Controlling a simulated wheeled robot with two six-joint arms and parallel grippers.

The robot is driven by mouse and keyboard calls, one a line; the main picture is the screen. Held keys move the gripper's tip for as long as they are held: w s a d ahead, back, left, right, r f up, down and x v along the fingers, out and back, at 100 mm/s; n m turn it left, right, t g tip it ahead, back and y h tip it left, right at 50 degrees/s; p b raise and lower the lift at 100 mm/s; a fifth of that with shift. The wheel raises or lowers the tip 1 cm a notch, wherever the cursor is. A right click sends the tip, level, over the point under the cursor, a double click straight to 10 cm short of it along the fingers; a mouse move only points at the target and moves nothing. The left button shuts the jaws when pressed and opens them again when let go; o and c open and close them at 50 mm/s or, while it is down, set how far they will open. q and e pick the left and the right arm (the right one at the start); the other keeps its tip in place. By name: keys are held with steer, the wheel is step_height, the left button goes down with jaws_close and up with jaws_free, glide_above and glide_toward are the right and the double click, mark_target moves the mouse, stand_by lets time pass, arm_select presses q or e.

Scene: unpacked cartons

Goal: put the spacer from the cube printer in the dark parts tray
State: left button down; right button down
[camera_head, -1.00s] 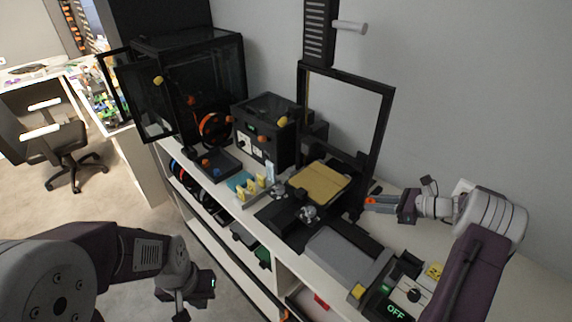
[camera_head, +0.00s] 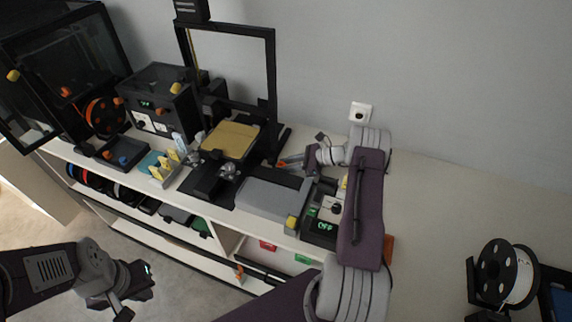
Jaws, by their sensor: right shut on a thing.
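My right gripper (camera_head: 288,162) is beside the open-frame printer, at the right of its yellow bed. It is shut on a small orange spacer (camera_head: 281,163), partly hidden by the fingers. The dark parts tray (camera_head: 104,160) lies on the bench left of the yellow bed, well away from this gripper, with an orange and a blue piece in it. A small black boxy machine (camera_head: 170,112), perhaps the cube printer, stands behind the tray. My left gripper (camera_head: 141,288) hangs low over the floor, away from the bench; its finger opening is unclear.
The open-frame printer (camera_head: 272,85) with its yellow bed (camera_head: 231,140) and tall black frame lies between the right gripper and the tray. Small yellow pieces (camera_head: 172,155) stand near the tray. A filament spool (camera_head: 510,275) is at the right. The bench right of my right arm is mostly clear.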

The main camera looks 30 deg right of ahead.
steer(key=shift+w, duration=0.1)
steer(key=shift+a+f+b, duration=0.1)
steer(key=shift+f+b, duration=0.05)
steer(key=shift+b, duration=0.15)
steer(key=c, duration=1.2)
jaws_free()
steer(key=shift+o, duration=0.4)
